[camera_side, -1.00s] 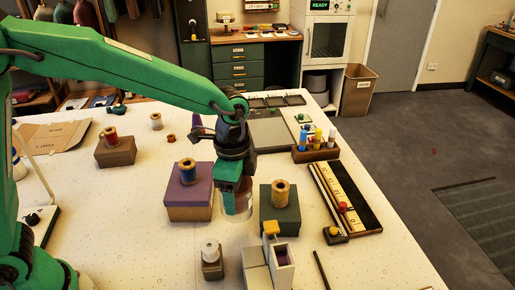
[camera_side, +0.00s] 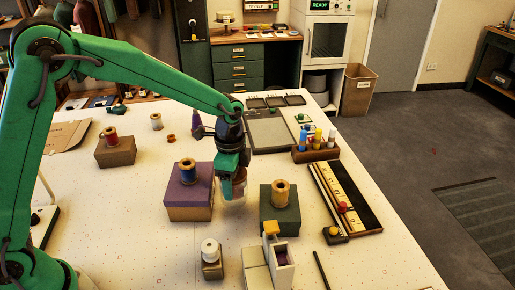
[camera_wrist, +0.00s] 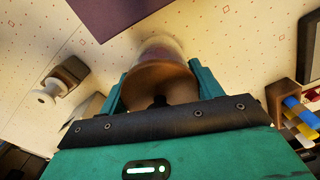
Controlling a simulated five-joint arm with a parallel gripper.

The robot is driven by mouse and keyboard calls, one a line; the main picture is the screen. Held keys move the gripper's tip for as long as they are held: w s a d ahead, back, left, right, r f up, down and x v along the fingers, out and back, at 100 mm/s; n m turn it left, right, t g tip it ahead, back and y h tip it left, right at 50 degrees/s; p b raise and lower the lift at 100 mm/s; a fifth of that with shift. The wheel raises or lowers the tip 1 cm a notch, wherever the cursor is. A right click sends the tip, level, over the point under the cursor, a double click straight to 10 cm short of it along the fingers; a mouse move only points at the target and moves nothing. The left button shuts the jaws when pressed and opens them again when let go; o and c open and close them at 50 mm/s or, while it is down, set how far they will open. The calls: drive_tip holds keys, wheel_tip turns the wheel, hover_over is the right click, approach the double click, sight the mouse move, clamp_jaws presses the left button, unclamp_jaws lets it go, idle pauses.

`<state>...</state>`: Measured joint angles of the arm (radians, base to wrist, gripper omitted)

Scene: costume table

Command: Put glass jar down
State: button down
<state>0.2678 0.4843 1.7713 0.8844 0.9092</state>
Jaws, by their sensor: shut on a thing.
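The glass jar (camera_side: 239,188) is small and clear with a reddish-brown part, and it sits between my gripper's fingers. In the wrist view the jar (camera_wrist: 163,46) shows its round brown top towards me and its pale glass body beyond. My gripper (camera_side: 236,180) is shut on it, with one green finger on each side in the wrist view (camera_wrist: 160,82). The jar appears to be held above the white table (camera_side: 130,215), between the purple-topped box and the dark green box. My fingers partly hide the jar in the side view.
The purple-topped box (camera_side: 188,195) with a blue spool stands close left. The dark green box (camera_side: 280,213) with a tan spool stands right. A marker holder (camera_side: 316,153) is behind right.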

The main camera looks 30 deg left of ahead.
drive_tip(key=shift+f, duration=1.9)
drive_tip(key=shift+f, duration=0.1)
drive_tip(key=shift+c, duration=1.4)
unclamp_jaws()
drive_tip(key=shift+f, duration=0.1)
wheel_tip(320, 180, up, 12)
drive_tip(key=shift+r, duration=0.15)
